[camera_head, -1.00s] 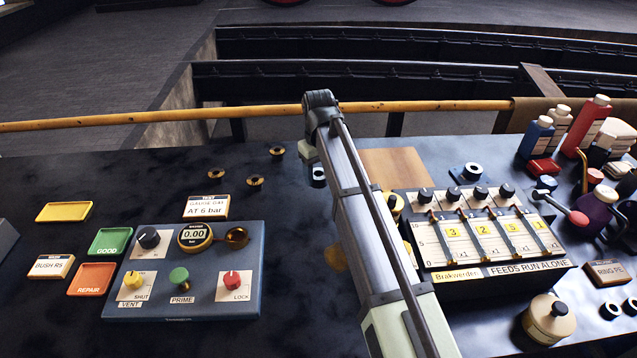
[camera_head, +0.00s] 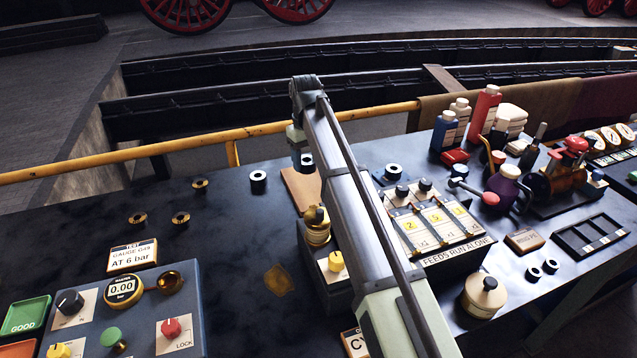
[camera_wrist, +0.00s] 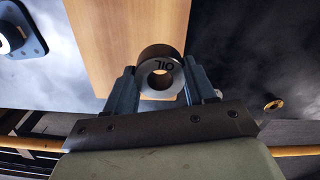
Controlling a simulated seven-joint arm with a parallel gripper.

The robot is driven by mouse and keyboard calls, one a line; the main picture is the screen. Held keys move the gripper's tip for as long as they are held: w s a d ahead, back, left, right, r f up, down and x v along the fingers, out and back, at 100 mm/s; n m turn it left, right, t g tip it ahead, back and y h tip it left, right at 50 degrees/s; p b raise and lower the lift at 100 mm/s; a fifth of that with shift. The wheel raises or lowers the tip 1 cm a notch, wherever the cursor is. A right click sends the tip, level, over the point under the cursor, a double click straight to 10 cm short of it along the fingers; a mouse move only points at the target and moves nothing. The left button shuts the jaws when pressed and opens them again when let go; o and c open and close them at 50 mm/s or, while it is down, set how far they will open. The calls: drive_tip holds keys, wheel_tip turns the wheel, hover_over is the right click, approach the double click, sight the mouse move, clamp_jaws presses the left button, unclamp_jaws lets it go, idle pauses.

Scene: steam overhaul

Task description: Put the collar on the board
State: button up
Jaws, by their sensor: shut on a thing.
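My gripper (camera_wrist: 160,80) is shut on a grey steel collar marked OIL (camera_wrist: 147,53), its bore facing the wrist camera. The plain wooden board (camera_wrist: 115,35) lies behind the collar in the wrist view, and the collar overlaps its far end there. I cannot tell the gap between collar and board. In the head view the board (camera_head: 295,188) is partly hidden by my arm. A dark ring under my wrist (camera_head: 306,160) looks like the held collar; the fingers are not clear there.
Another dark collar (camera_head: 258,182) stands left of the board. A collar on a blue plate (camera_head: 393,171) sits to the right. The feeds box (camera_head: 440,222) and a brass-topped knob (camera_head: 317,228) stand nearby. A yellow rail (camera_head: 200,143) runs behind.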

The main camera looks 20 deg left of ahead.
hover_over(320, 182)
drive_tip(key=s, duration=0.2)
drive_tip(key=shift+w+n, duration=0.8)
drive_tip(key=shift+w, duration=0.2)
drive_tip(key=shift+f, duration=4.35)
drive_tip(key=shift+f, duration=0.1)
drive_tip(key=o, duration=1.4)
wheel_tip(320, 182, up, 12)
drive_tip(key=shift+r, duration=0.1)
